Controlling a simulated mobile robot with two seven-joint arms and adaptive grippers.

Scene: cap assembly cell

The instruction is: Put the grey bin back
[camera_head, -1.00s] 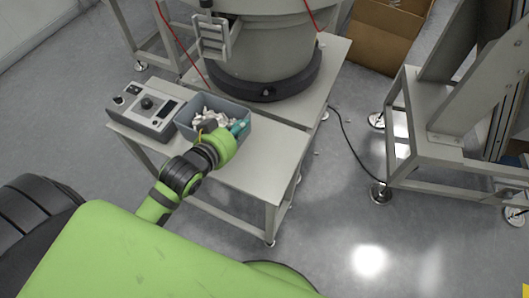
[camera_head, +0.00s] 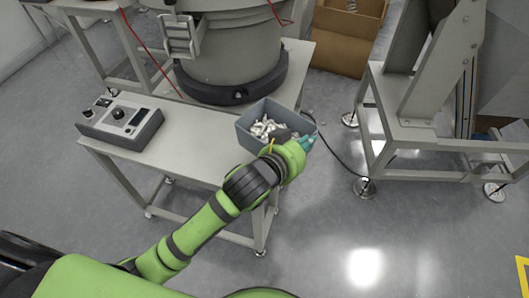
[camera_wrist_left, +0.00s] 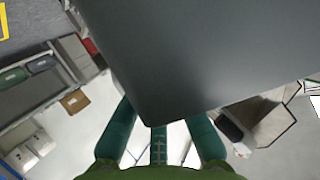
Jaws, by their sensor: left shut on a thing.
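The grey bin (camera_head: 246,137) is open-topped and holds a heap of small whitish parts (camera_head: 266,128). My left gripper (camera_head: 306,141) is shut on the bin at its right side, with teal fingertips at the wall. The bin appears at the right edge of the grey metal table (camera_head: 180,155), seemingly lifted, though the gap below it is hidden. In the left wrist view the bin (camera_wrist_left: 205,55) fills the upper middle as a dark grey surface, with the teal fingers (camera_wrist_left: 160,118) against its lower edge. My right gripper is not in view.
A control box (camera_head: 120,118) with a knob stands at the table's left end. A large round feeder bowl (camera_head: 232,60) stands behind the bin. A metal frame stand (camera_head: 400,135) is at right, and a cardboard box (camera_head: 343,45) is behind. The floor at front right is clear.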

